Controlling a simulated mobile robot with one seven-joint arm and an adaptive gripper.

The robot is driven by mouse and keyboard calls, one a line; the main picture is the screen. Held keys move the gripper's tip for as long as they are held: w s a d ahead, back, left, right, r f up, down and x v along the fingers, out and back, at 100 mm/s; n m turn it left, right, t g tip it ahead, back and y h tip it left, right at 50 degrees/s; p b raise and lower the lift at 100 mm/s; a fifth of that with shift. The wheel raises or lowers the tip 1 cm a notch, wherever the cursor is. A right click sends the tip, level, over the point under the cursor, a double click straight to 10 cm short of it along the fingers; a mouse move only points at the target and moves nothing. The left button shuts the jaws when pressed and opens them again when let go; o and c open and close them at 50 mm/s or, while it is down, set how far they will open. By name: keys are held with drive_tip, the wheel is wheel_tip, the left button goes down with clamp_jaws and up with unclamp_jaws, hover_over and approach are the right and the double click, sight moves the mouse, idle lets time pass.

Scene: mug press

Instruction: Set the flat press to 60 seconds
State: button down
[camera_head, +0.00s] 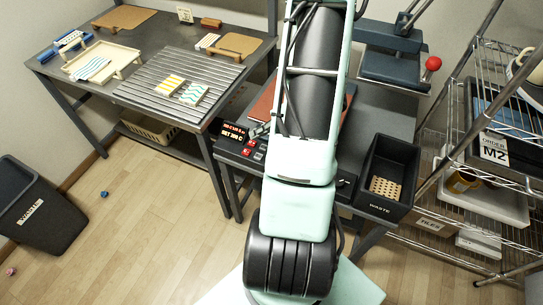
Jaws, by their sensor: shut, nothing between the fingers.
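The control box (240,153) sits at the front left of the dark press bench. Its lit display (236,131) has two lines; the upper is too small to read surely, and the lower seems to show a setting in C. Small red buttons (248,152) and white ones lie below it. A press with dark blue plates (394,69) and a red ball knob (433,63) stands at the back right. My gripper (259,131) is mostly hidden behind my arm; only what seems its grey tip shows, shut and empty, beside the display. I cannot tell whether it touches a button.
A black waste box (387,168) stands at the bench's right. A wire shelf (470,150) fills the right side. The left table (130,60) holds a ribbed rack (160,97) with patterned tiles and a wooden tray (125,62). A waste bin (37,210) stands on open floor.

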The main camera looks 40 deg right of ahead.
sight(258, 157)
drive_tip(key=shift+w+d+r+m+t, duration=0.15)
drive_tip(key=shift+d+m+t, duration=0.15)
drive_tip(key=shift+d+m, duration=0.15)
drive_tip(key=shift+a, duration=0.1)
wheel_tip(258, 157, down, 9)
drive_tip(key=b, duration=0.7)
drive_tip(key=shift+r, duration=0.1)
idle(1.1)
drive_tip(key=shift+f+b, duration=0.45)
drive_tip(key=shift+f+b, duration=0.4)
drive_tip(key=shift+f, duration=0.05)
idle(0.5)
drive_tip(key=shift+r, duration=0.1)
drive_tip(key=shift+r+p, duration=0.75)
drive_tip(key=shift+r, duration=0.05)
